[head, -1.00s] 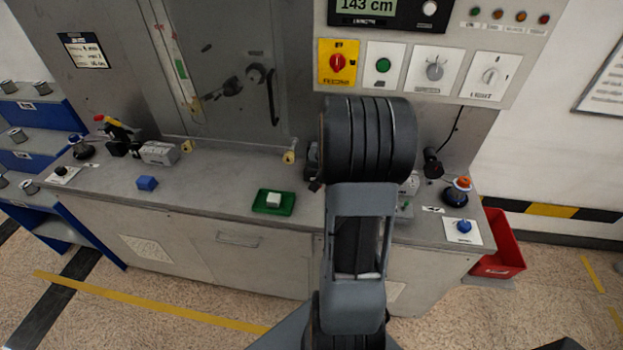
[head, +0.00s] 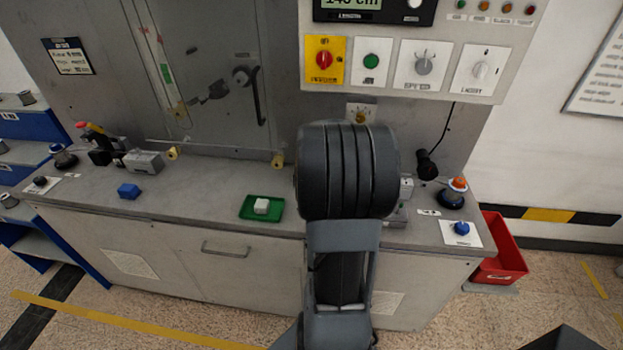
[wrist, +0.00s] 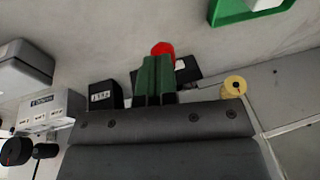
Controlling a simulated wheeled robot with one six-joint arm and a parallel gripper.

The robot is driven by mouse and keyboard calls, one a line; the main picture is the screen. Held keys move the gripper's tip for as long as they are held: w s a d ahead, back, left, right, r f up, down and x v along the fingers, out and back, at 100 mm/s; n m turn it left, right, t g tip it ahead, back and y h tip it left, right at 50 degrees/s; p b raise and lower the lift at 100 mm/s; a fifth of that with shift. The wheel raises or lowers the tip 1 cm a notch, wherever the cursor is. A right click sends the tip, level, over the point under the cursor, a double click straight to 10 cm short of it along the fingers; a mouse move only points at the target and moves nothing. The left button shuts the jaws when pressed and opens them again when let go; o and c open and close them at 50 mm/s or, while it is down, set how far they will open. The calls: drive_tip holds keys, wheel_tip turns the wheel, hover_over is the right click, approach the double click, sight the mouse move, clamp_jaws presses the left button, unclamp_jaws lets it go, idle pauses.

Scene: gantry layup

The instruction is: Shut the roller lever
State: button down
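My gripper shows in the wrist view as two dark green fingers (wrist: 156,72) lying close side by side, with no clear gap between them. A round red knob (wrist: 162,48) appears just beyond the fingertips, beside dark parts (wrist: 188,70) of what looks like the roller lever. The fingers cover part of it, and I cannot tell whether they touch it. A yellow roller end (wrist: 235,85) is to the right of the fingers. In the head view my arm hides the gripper and this knob; a yellow roller end (head: 277,160) shows left of the arm.
A green tray (head: 247,213) with a white block (head: 261,206) lies left of my arm. A blue block (head: 129,191) and a red-tipped lever unit (head: 92,129) are farther left. A labelled grey box (wrist: 48,107) and black block (wrist: 105,96) stand beside the fingers.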

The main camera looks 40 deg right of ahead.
drive_tip(key=p+v, duration=0.1)
drive_tip(key=v, duration=1.2)
drive_tip(key=shift+s+a+r, duration=0.3)
drive_tip(key=shift+s+a, duration=0.05)
drive_tip(key=shift+a, duration=0.05)
drive_tip(key=s+a+f+n, duration=0.1)
drive_tip(key=a+n, duration=0.4)
drive_tip(key=a, duration=0.7)
drive_tip(key=s+a+f+n, duration=0.1)
drive_tip(key=a+n, duration=0.4)
drive_tip(key=a, duration=0.7)
drive_tip(key=shift+s+a+f+t+y, duration=0.3)
drive_tip(key=shift+s+a+y, duration=0.1)
drive_tip(key=shift+s, duration=0.15)
